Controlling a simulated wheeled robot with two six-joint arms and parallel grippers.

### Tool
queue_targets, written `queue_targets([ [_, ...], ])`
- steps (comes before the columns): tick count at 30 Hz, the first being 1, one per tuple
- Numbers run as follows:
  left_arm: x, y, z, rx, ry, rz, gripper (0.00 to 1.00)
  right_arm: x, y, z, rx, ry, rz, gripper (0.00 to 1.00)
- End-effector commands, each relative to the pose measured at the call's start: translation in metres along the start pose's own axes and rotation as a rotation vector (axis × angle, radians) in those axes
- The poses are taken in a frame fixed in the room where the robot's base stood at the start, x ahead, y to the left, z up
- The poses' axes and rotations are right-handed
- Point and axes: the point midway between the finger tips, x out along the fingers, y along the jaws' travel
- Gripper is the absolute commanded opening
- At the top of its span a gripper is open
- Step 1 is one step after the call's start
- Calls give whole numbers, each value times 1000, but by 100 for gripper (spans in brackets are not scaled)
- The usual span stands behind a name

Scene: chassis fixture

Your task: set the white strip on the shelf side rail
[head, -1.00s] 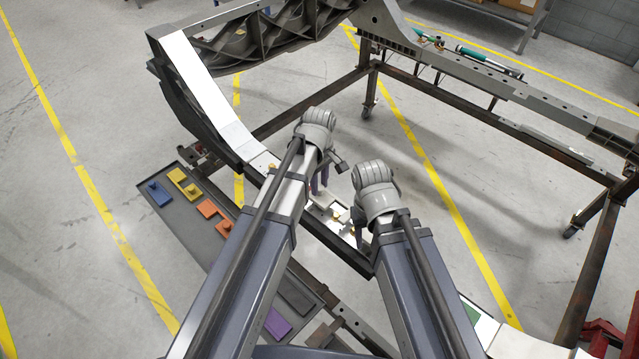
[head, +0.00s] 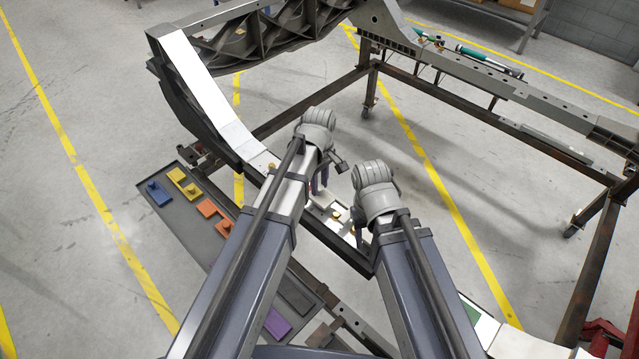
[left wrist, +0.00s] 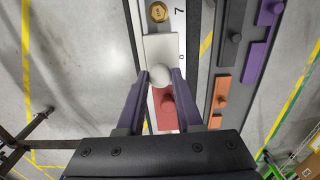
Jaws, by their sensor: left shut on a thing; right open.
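The white strip (left wrist: 157,47) is a flat pale plate with a round white knob (left wrist: 161,75). In the left wrist view my left gripper (left wrist: 161,80) has its purple fingers shut on that knob. The strip lies over the numbered rail (left wrist: 179,36); I cannot tell whether it touches. In the head view my left gripper (head: 319,186) is over the dark-edged rail (head: 335,247), its fingers partly hidden by the wrist. My right gripper (head: 358,238) is open to its right, low at the same rail, and mostly hidden by its arm.
A red piece with a knob (left wrist: 166,104) lies just below the white knob in the left wrist view. A gold knob (left wrist: 158,12) is above. A grey tray (head: 178,212) with several colored pieces runs alongside. The frame's steel bars surround the arms.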

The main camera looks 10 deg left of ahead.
Motion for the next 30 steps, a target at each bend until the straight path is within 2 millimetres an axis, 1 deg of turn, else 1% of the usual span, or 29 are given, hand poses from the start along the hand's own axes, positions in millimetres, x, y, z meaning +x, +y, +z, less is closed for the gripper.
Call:
queue_targets([
  [3,6,0,0,0,0,0,0,6,-1,0,0,0,0,50],
  [18,25,0,0,0,0,0,0,25,-2,-1,0,0,0,50],
  [26,25,0,0,0,0,0,0,25,-2,-1,0,0,0,50],
  [27,25,0,0,0,0,0,36,25,-2,-1,0,0,0,50],
  [30,25,0,0,0,0,0,47,25,-2,-1,0,0,0,50],
])
